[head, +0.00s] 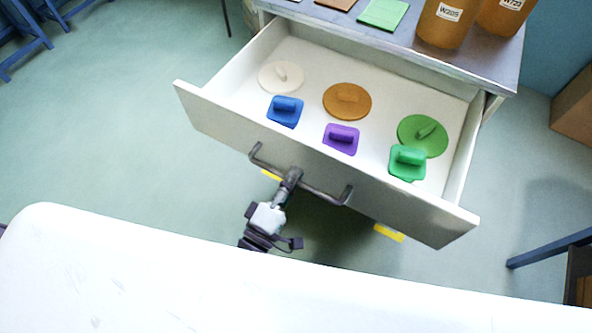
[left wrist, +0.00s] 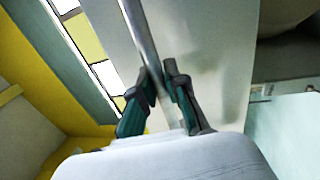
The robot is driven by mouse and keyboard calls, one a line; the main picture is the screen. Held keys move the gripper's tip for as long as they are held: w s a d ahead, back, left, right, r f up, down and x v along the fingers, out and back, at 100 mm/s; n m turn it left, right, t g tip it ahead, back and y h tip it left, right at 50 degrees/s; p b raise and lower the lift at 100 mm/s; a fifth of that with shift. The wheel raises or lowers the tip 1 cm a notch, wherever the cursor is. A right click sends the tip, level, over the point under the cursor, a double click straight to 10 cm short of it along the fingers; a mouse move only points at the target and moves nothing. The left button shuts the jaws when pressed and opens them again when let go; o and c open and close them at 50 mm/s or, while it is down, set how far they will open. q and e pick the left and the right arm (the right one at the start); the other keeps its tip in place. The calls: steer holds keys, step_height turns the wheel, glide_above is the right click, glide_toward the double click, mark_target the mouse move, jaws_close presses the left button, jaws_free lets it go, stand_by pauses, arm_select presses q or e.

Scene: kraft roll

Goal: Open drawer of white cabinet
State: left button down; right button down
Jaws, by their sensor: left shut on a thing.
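The white cabinet (head: 505,75) stands at the top right of the head view with its drawer (head: 225,122) pulled well out. A dark bar handle (head: 325,197) runs across the drawer front. My left gripper (head: 290,178) is shut on the handle near its middle. In the left wrist view the fingers (left wrist: 164,95) close around the handle bar (left wrist: 140,35). In the drawer lie a white round lid (head: 270,80), a brown round lid (head: 347,101), a green round lid (head: 425,142), and blue (head: 285,112), purple (head: 341,140) and green (head: 407,163) square lids. My right gripper is not in view.
Two brown containers (head: 440,30) with labels and a green flat piece (head: 384,13) rest on the cabinet top. A white surface (head: 150,280) fills the bottom of the head view, close to the drawer front. Open floor (head: 110,120) lies at left.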

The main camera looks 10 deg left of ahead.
arm_select(q)
steer(key=c, duration=1.2)
jaws_free()
steer(key=v, duration=1.2)
steer(key=s+a+f+m+g+y, duration=0.1)
steer(key=a+f+m+g, duration=0.2)
steer(key=f, duration=0.8)
steer(key=a+f+m+g+y, duration=0.1)
steer(key=a+f+m+g, duration=0.3)
steer(key=f, duration=0.6)
steer(key=s+f+m+g+y, duration=0.1)
steer(key=f+m+g, duration=0.3)
steer(key=f, duration=0.7)
steer(key=s+a+f+m+g+y, duration=0.1)
steer(key=s+f+m+g, duration=0.1)
steer(key=s+f, duration=0.2)
steer(key=s+a+f+m+g+y, duration=0.1)
steer(key=s+a+f+m+g, duration=0.1)
steer(key=s+f, duration=0.3)
steer(key=s+a+f+m+g+y, duration=0.1)
steer(key=s+a+f+g, duration=0.1)
steer(key=s, duration=0.6)
step_height(320, 180, down, 3)
steer(key=shift+s+a+r+m+g, duration=0.2)
steer(key=shift+m+g, duration=0.2)
steer(key=shift+g, duration=0.2)
